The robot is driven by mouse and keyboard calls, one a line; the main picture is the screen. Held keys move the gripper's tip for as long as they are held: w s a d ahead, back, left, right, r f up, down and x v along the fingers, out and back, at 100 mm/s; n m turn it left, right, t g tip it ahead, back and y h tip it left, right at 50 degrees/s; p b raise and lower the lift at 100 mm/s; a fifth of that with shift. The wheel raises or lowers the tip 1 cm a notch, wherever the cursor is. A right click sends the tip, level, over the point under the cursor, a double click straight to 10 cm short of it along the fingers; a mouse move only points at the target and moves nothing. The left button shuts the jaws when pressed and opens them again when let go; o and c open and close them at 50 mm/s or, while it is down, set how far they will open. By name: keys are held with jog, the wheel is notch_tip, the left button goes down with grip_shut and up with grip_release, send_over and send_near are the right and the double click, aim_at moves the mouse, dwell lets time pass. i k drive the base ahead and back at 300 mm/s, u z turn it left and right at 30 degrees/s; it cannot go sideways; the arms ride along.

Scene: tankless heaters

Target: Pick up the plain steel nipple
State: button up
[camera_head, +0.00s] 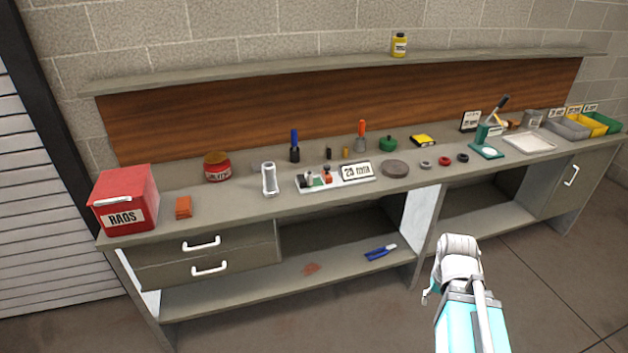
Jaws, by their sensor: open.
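I cannot single out the plain steel nipple with certainty at this size. A white tray (347,182) at the middle of the bench holds several small fittings, grey, green, dark and orange-red, beside a label card (357,171). Behind it stand a small black cylinder (328,153) and a small brass-coloured piece (345,153). A larger pale grey, hollow-looking piece (269,180) stands left of the tray. Part of my arm shows at the lower right, apart from the bench; no gripper fingers can be made out.
The workbench (225,205) also bears a red RAGS box (125,198), an orange block (183,207), a red tin (217,167), screwdrivers, a grey disc (395,168), small rings and coloured bins (603,122). Blue pliers (381,252) lie on the lower shelf. The floor in front is clear.

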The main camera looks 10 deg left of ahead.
aim_at(309, 175)
jog(key=u, duration=0.05)
jog(key=i, duration=1)
